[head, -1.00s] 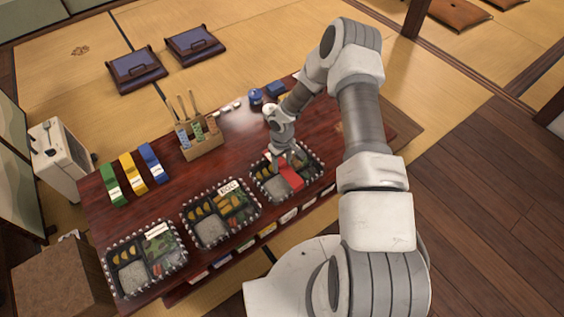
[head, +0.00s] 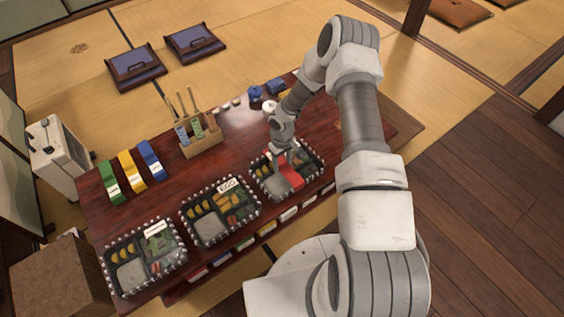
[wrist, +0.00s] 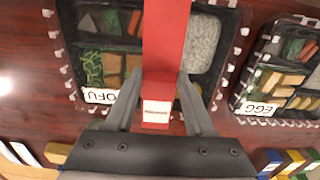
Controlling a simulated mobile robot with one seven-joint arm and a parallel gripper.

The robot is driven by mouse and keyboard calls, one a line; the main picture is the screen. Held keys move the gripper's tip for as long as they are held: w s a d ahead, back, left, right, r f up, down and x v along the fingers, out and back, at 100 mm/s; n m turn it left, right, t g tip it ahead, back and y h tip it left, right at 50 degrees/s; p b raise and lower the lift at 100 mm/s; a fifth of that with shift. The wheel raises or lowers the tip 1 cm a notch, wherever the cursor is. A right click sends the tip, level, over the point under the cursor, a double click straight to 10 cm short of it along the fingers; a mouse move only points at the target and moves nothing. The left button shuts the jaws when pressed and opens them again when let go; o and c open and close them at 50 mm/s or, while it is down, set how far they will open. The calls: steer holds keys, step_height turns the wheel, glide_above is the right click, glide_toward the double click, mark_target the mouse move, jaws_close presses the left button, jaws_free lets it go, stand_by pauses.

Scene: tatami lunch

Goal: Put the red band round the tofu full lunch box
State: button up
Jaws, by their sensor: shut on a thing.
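The tofu lunch box (wrist: 217,82) fills the top of the wrist view, its white label reading "OFU" in part. It is the rightmost of the three boxes in the head view (head: 262,186). The red band (wrist: 166,40) lies across the middle of this box, with its white-labelled end (wrist: 156,112) between my fingers. My gripper (wrist: 158,80) is shut on the red band. In the head view my gripper (head: 281,150) is right over the tofu box, beside the band (head: 290,175). Whether the band passes beneath the box is hidden.
The egg box (head: 208,233) stands left of the tofu box, and another filled box (head: 130,275) is at the table's left. Green (head: 110,183), yellow (head: 132,172) and blue (head: 151,161) bands lie at the back left. A wooden utensil holder (head: 201,143) stands behind.

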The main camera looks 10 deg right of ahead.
steer(key=shift+f+b, duration=0.7)
steer(key=shift+b, duration=0.05)
stand_by(1.2)
stand_by(0.3)
steer(key=o, duration=1.1)
steer(key=shift+r, duration=0.1)
steer(key=shift+r+p, duration=2.6)
steer(key=shift+r, duration=1.35)
